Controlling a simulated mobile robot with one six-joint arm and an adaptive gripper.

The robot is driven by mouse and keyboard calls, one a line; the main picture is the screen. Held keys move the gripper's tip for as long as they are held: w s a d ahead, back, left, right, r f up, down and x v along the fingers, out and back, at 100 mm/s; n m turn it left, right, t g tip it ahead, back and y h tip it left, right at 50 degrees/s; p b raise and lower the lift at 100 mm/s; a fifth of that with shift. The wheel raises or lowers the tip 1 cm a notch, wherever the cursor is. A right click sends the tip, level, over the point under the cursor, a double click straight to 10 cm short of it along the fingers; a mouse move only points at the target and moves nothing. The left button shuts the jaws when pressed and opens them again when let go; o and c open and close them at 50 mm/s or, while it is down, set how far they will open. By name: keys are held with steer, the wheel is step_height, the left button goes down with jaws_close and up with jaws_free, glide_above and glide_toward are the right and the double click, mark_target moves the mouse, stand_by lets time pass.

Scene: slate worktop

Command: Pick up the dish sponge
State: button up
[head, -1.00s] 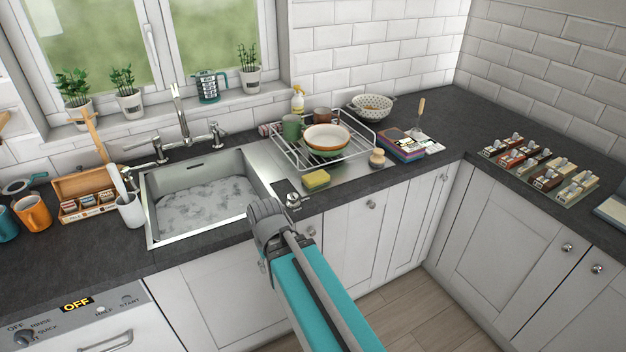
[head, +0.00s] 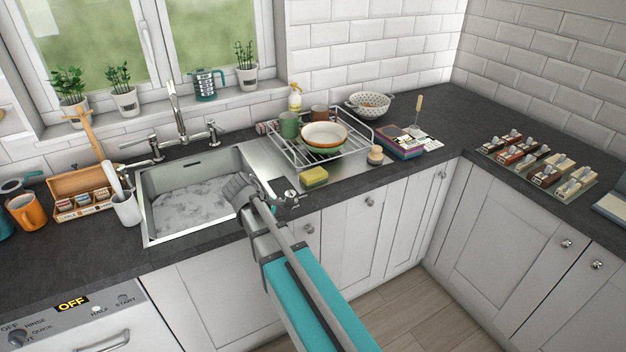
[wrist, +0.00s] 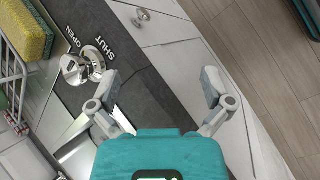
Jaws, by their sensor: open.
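The dish sponge (head: 314,177), yellow with a green layer, lies on the steel drainer beside the front of the dish rack. It also shows at the top left corner of the wrist view (wrist: 30,32), partly cut off by the frame edge. My gripper (wrist: 160,82) is open with nothing between its fingers. It is over the counter's front edge, apart from the sponge. In the head view my gripper (head: 286,203) is small and partly hidden by my wrist, a little left of and nearer than the sponge.
The drain knob (wrist: 84,66) marked OPEN and SHUT lies between my gripper and the sponge. The wire dish rack (head: 292,155) holds a bowl and mugs behind the sponge. A round wooden brush (head: 375,156) stands to its right. The sink (head: 150,226) is on the left.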

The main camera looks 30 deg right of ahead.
mark_target(307, 176)
steer(key=w+d+r+n+h, duration=0.1)
steer(key=w+r+n+h, duration=0.1)
steer(key=w+n, duration=0.1)
steer(key=w+d+r+n+h, duration=0.1)
steer(key=w+r+n+h, duration=0.1)
steer(key=w+n, duration=0.1)
steer(key=w+d+r+n+t+h+b, duration=0.1)
steer(key=w+r+n+h, duration=0.1)
steer(key=w, duration=0.3)
steer(key=shift+w+r+n, duration=0.1)
steer(key=shift+w+n, duration=0.25)
steer(key=shift+n, duration=0.15)
steer(key=shift+w+d+r+n+h, duration=0.1)
steer(key=shift+w+r+n+h, duration=0.2)
steer(key=shift+h, duration=0.1)
steer(key=shift+d+f, duration=0.1)
steer(key=b+x, duration=0.3)
steer(key=x, duration=0.4)
steer(key=shift+f, duration=0.2)
steer(key=shift+d+f, duration=0.1)
steer(key=shift+d, duration=0.5)
steer(key=shift+b, duration=0.3)
